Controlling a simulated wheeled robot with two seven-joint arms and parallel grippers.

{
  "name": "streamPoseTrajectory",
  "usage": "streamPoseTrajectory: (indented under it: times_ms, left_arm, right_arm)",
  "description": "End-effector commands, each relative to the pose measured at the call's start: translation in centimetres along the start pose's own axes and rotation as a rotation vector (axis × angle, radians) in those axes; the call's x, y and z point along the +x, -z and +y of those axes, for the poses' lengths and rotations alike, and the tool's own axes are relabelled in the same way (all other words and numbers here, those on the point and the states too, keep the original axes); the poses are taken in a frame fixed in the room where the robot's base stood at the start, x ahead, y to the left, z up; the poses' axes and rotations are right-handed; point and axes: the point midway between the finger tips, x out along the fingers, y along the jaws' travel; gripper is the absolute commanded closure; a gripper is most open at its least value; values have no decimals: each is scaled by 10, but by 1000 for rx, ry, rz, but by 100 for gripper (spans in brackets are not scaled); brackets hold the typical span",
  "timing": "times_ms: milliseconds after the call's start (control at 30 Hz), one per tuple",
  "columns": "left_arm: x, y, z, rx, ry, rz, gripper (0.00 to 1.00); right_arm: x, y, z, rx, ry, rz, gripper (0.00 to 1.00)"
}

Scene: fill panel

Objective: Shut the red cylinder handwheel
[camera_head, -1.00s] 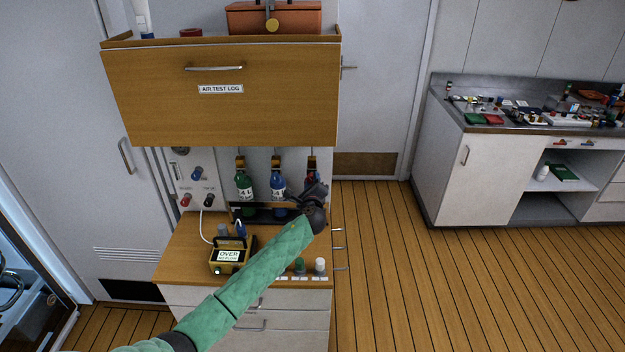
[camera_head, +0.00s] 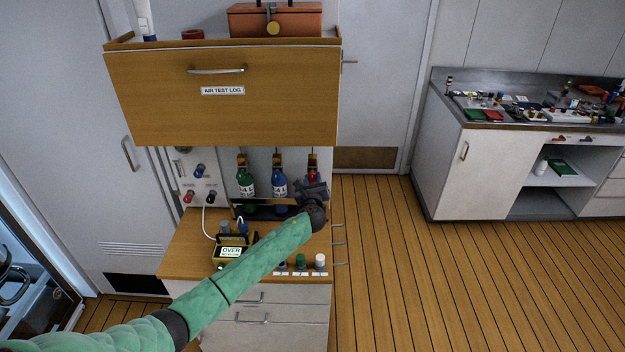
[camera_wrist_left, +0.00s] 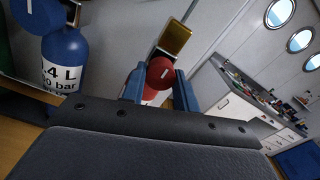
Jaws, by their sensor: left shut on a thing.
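The red cylinder's handwheel (camera_wrist_left: 161,72) is a round red knob with a pale mark, seen in the left wrist view between the blue fingers of my left gripper (camera_wrist_left: 159,88). The fingers are shut on it. A little of the red cylinder (camera_wrist_left: 150,97) shows below the handwheel; the palm hides the rest. In the head view my left gripper (camera_head: 312,187) is at the right end of the cylinder row, and a bit of red (camera_head: 311,175) shows just above it. My right gripper is not in view.
A blue cylinder (camera_head: 279,185) and a green cylinder (camera_head: 245,184) hang to the left. The AIR TEST LOG drawer (camera_head: 220,110) overhangs the row. A yellow-framed meter (camera_head: 231,251) and several small bottles stand on the counter (camera_head: 185,248) below. The floor at right is clear.

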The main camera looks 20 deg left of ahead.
Motion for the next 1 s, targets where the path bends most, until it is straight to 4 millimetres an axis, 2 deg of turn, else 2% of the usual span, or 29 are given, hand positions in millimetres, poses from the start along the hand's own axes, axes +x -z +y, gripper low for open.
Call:
streamPoseTrajectory:
  times_ms: [33,367,400,500,800,1000]
  left_arm:
    - [-2,5,1,4,0,6,93]
    - [-2,6,1,5,0,6,93]
    - [-2,6,1,5,0,7,64]
    - [-2,5,1,4,0,5,48]
    - [-2,3,1,3,0,2,48]
    - [-22,6,2,2,2,3,48]
  right_arm:
    - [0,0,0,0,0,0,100]
    - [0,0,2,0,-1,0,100]
    - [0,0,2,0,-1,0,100]
    - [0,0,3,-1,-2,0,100]
    - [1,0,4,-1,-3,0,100]
    - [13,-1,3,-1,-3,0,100]
